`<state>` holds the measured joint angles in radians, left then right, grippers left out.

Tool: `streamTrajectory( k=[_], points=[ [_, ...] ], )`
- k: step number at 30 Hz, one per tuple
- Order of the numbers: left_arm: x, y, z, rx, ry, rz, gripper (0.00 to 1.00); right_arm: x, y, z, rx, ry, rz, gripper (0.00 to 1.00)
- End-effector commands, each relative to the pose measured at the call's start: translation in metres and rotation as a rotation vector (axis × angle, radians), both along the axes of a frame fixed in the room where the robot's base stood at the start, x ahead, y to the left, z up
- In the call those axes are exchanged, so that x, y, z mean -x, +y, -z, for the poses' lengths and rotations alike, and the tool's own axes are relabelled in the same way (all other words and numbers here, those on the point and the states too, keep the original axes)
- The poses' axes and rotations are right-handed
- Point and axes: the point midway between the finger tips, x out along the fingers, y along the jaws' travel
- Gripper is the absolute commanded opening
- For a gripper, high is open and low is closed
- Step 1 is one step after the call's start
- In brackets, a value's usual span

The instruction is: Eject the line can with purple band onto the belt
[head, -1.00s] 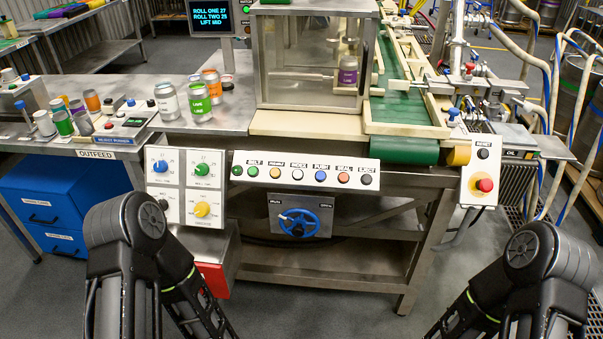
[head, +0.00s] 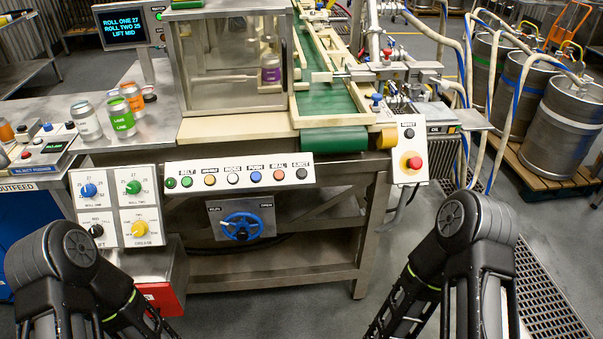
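The can with the purple band (head: 270,72) stands upright behind the clear panel of the seamer enclosure (head: 228,62), at its right side. The green belt (head: 328,95) runs just right of the enclosure.
Cans with orange, green and white bands (head: 122,119) stand on the steel table left of the enclosure. A red emergency stop (head: 411,162) sits right of the panel. The blue handwheel (head: 242,226) is below. Kegs on a pallet (head: 552,178) stand at right.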

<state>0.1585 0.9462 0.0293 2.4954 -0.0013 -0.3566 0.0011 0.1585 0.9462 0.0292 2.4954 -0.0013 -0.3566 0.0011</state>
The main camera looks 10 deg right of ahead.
Motion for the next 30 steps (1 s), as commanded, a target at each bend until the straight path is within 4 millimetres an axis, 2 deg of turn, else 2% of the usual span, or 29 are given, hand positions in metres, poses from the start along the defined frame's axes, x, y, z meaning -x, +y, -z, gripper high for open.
streamTrajectory(
  k=[4,17,30],
  points=[
    [0.0,0.0,0.0,0.0,0.0,0.0,0.36,0.0,0.0,0.0,0.0,0.0,0.0,0.36],
    [0.0,0.0,0.0,0.0,0.0,0.0,0.36,0.0,0.0,0.0,0.0,0.0,0.0,0.01],
    [0.0,0.0,0.0,0.0,0.0,0.0,0.36,0.0,0.0,0.0,0.0,0.0,0.0,0.0]
  ],
)
